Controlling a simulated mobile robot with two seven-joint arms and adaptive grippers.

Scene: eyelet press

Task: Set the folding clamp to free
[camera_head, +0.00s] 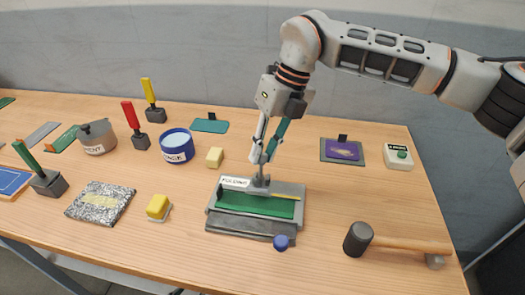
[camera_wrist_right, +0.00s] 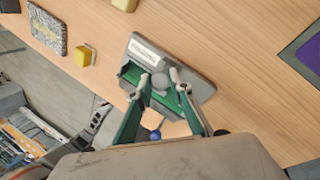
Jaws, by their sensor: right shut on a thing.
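The folding clamp (camera_head: 225,221) is a grey base with a green bed and a white label reading "FOLDING", on the table's front middle. A blue ball knob (camera_head: 281,242) sits at its front right edge; it also shows in the right wrist view (camera_wrist_right: 155,135). My right gripper (camera_head: 263,172) reaches down from above to the clamp's back middle. Its fingers are shut on a grey knob (camera_wrist_right: 160,81) standing up from the clamp. The fingers hide part of the clamp. A thin yellow strip (camera_head: 286,197) lies along the green bed. I do not make out my left gripper.
A mallet (camera_head: 358,239) lies right of the clamp. A yellow block (camera_head: 158,207), a speckled slab (camera_head: 100,203) and a blue tin (camera_head: 177,146) stand to the left. A purple-topped pad (camera_head: 342,150) and a white box with a green button (camera_head: 398,155) are at the back right.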

